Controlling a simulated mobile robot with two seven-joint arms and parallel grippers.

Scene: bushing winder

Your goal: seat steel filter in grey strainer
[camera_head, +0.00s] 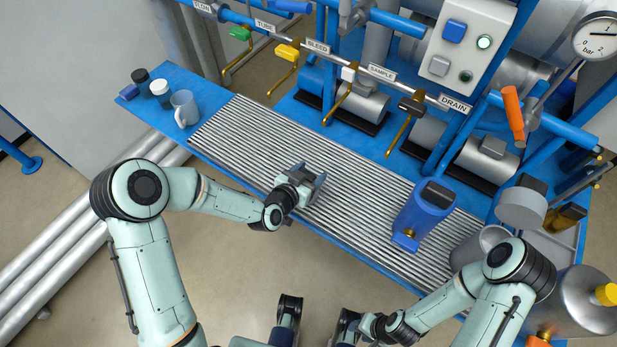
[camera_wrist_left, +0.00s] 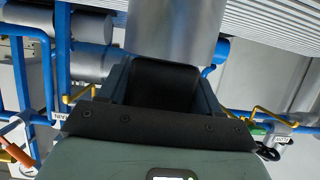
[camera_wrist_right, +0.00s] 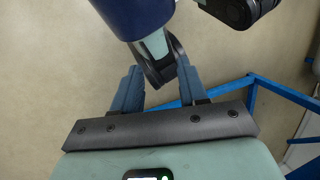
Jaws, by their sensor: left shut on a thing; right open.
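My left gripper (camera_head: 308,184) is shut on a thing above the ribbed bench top. In the left wrist view a steel cylinder with a dark end, which I take as the steel filter (camera_wrist_left: 175,30), sticks out from between the fingers (camera_wrist_left: 162,85). In the head view the gripper hides most of it. A grey open cylinder (camera_head: 472,247), probably the grey strainer, stands at the bench's right end, partly behind my right arm. A round grey lid (camera_head: 521,208) is above it. My right gripper (camera_wrist_right: 160,85) is open and empty, low in front of the bench.
A blue container (camera_head: 422,215) with a dark top and brass fitting stands between my left gripper and the grey cylinder. A grey mug (camera_head: 185,107) and small jars (camera_head: 160,90) are at the far left. Pipes with labelled valves (camera_head: 381,72) run behind. The middle grating (camera_head: 245,140) is clear.

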